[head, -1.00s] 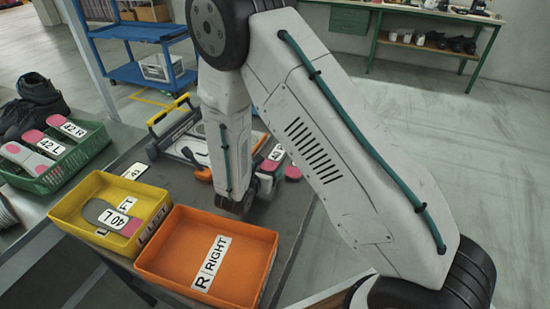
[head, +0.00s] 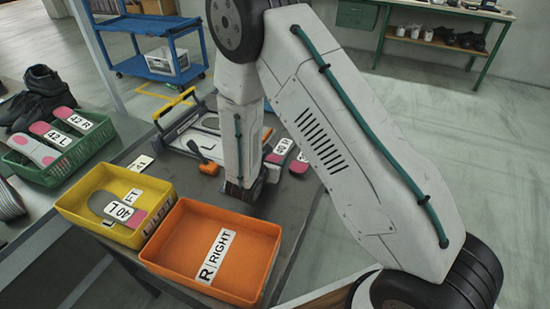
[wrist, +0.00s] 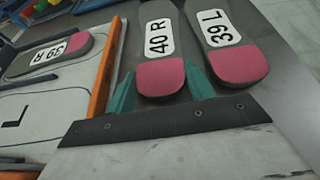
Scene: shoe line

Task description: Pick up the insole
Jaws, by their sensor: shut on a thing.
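The 40 R insole (wrist: 158,50) is grey with a pink heel and a white label. In the wrist view it sits between the teal fingers of my gripper (wrist: 160,88), which is shut on it by its sides near the pink end. The 39 L insole (wrist: 223,45) lies close beside it on the right. In the head view the 40 R insole (head: 281,147) shows just right of my arm, but my gripper's fingers are hidden there. I cannot tell whether it is lifted off the grey table.
The 39 R insole (wrist: 48,56) lies on a white board left of an orange edge. An orange RIGHT tray (head: 182,262) and a yellow tray (head: 75,208) holding an insole stand at the front. A green crate (head: 40,173) holds 42 L and 42 R insoles. An orange-handled tool (head: 207,168) lies nearby.

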